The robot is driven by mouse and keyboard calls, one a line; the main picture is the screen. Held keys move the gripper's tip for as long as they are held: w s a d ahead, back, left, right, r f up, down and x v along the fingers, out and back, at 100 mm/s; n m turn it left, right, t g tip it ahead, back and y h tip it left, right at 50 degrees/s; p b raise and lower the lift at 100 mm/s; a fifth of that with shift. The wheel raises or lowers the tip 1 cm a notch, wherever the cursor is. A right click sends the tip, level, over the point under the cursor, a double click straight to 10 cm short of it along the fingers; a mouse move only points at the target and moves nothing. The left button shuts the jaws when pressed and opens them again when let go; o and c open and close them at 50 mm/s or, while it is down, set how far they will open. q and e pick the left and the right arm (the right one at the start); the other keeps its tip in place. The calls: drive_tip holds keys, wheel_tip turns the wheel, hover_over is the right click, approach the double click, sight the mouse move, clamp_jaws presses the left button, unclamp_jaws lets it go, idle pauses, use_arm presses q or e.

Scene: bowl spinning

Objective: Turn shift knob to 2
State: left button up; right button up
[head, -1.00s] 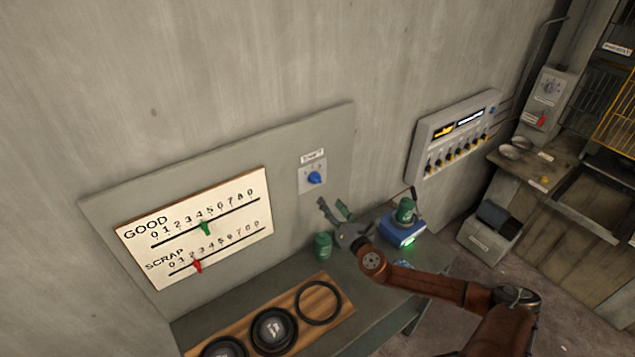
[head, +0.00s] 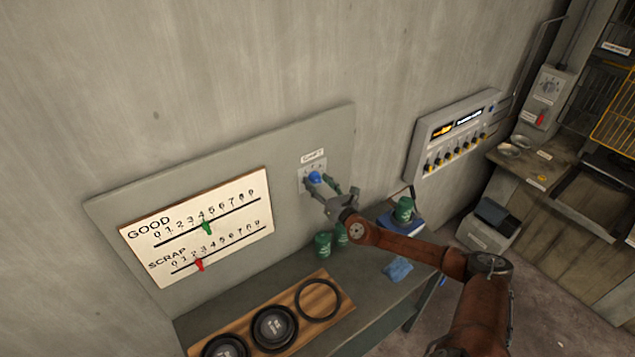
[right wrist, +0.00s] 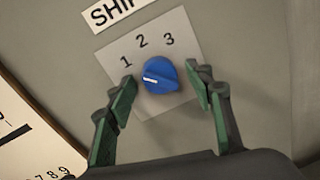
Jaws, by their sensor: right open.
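The blue shift knob (head: 315,177) sits on a light plate under the shift label on the grey panel. In the right wrist view the knob (right wrist: 161,75) shows a white mark pointing left, nearest to the 1; the 2 is above it and the 3 at upper right. My right gripper (head: 322,188) is open in front of the knob. In the right wrist view its green-padded fingers (right wrist: 161,79) stand on either side of the knob, with visible gaps and nothing between them but the knob. My left gripper is out of view.
A GOOD/SCRAP counting board (head: 196,228) hangs left of the knob. Below, a bench holds a wooden tray (head: 246,318) with dark round pieces, green containers (head: 322,245) and a blue cloth (head: 398,270). A blue device (head: 385,224) bears another green container. A control box (head: 455,135) is on the right wall.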

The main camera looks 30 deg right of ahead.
drive_tip(key=shift+a, duration=0.1)
drive_tip(key=c, duration=1.1)
drive_tip(key=shift+m, duration=0.3)
drive_tip(key=shift+c, duration=0.3)
drive_tip(key=m+b, duration=0.1)
drive_tip(key=m, duration=0.4)
drive_tip(key=shift+r+m+b, duration=0.15)
drive_tip(key=shift+m+b, duration=0.15)
drive_tip(key=shift+b, duration=0.05)
drive_tip(key=shift+m+g, duration=0.3)
drive_tip(key=shift+m, duration=0.8)
drive_tip(key=shift+r, duration=0.1)
